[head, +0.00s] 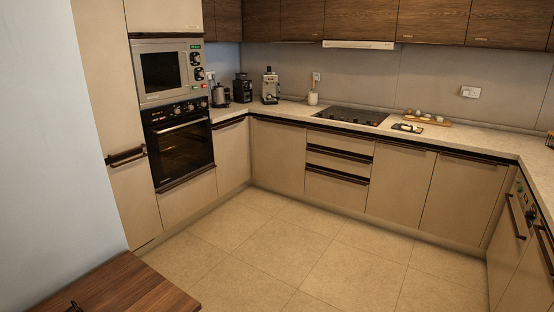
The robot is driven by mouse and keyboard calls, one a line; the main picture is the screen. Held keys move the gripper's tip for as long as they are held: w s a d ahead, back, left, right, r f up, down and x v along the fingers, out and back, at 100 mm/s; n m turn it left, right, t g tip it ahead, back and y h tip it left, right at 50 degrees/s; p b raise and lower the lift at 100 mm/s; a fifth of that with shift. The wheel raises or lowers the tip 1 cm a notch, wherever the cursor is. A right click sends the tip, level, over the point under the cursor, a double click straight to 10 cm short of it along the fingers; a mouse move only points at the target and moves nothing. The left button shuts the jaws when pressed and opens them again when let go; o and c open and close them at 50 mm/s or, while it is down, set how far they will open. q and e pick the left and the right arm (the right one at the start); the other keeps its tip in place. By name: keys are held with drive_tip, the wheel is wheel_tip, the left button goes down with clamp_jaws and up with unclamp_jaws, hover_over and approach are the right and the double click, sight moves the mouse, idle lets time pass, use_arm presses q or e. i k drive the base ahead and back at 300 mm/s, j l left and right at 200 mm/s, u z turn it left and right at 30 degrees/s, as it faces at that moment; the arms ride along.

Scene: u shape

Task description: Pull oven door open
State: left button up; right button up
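The oven (180,145) is black with a dark glass door and is built into the tall cabinet at the left, below a microwave (165,71). Its door looks shut. A light handle bar (183,126) runs along the top of the door, under a row of knobs (178,108). Neither of my grippers shows in the head view, so how they stand is hidden.
The tiled floor (290,250) in front of the oven is clear. A wooden table (125,288) stands at the bottom left, next to a pale wall (50,140). A tall cabinet handle (126,156) sticks out left of the oven. Counters (260,110) line the back and right.

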sight(151, 133)
drive_tip(key=i+l, duration=0.2)
drive_tip(key=i, duration=0.25)
drive_tip(key=i+l, duration=0.15)
drive_tip(key=i, duration=0.3)
drive_tip(key=i+l, duration=0.2)
drive_tip(key=i, duration=0.25)
drive_tip(key=i+l, duration=0.2)
drive_tip(key=i, duration=0.25)
drive_tip(key=z, duration=0.05)
